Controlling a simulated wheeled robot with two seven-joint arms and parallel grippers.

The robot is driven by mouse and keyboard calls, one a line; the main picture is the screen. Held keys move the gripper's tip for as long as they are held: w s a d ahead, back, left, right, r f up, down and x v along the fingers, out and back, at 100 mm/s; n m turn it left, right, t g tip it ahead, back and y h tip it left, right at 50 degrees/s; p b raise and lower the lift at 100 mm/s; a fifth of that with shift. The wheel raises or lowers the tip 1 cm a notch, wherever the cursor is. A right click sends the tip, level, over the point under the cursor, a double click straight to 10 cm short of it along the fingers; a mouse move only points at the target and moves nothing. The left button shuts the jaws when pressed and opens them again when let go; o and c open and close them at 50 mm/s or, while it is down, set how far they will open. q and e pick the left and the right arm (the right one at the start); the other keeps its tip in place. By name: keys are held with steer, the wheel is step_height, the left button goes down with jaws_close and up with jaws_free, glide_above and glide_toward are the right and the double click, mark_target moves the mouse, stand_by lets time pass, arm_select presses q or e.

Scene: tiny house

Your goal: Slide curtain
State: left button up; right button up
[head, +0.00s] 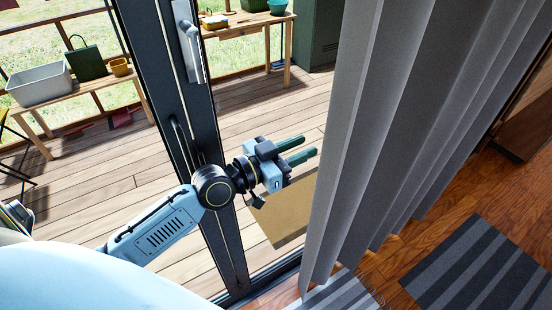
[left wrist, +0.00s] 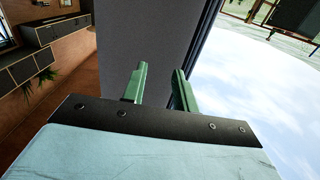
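The grey pleated curtain (head: 400,110) hangs in folds across the right half of the head view. Its near edge falls beside the glass door. My left gripper (head: 310,145) is in front of the door frame, with its two green fingers pointing right at the curtain's left edge. The fingers are apart with nothing seen between them. In the left wrist view the curtain (left wrist: 150,35) fills the space beyond the fingers (left wrist: 161,67). A small gap seems to lie between fingertips and cloth, but I cannot tell its size. My right gripper is not in view.
The dark door frame (head: 160,60) with a metal handle (head: 190,45) stands behind my left arm. Outside are a wooden deck, a bench (head: 85,88) with a grey tub, and a table (head: 250,25). Striped rugs (head: 485,270) lie on the wooden floor inside.

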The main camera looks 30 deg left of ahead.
arm_select(q)
steer(key=v, duration=0.6)
steer(key=shift+s+b, duration=0.3)
steer(key=shift+b, duration=0.15)
steer(key=shift+a, duration=0.15)
